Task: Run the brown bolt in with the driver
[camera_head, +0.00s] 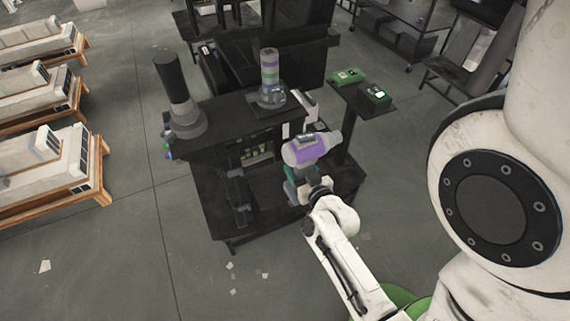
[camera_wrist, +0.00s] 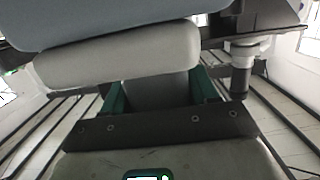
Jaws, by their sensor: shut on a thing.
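The driver (camera_head: 305,150), a purple and white power tool, is held up at the right front of the black workbench. My gripper (camera_head: 298,188), with teal fingers, is below it and shut on its handle. In the wrist view the green fingers of my gripper (camera_wrist: 158,92) close on both sides of the grey handle, and the pale underside of the driver (camera_wrist: 120,52) fills the upper left. I cannot make out the brown bolt in either view. The driver's tip is not clear to me.
The black workbench (camera_head: 205,185) carries a dark column (camera_head: 172,78) at left and a banded column (camera_head: 269,68) at the back. A small stand (camera_head: 365,108) with green-marked boxes is right of it. Wooden pallets (camera_head: 75,185) are at left.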

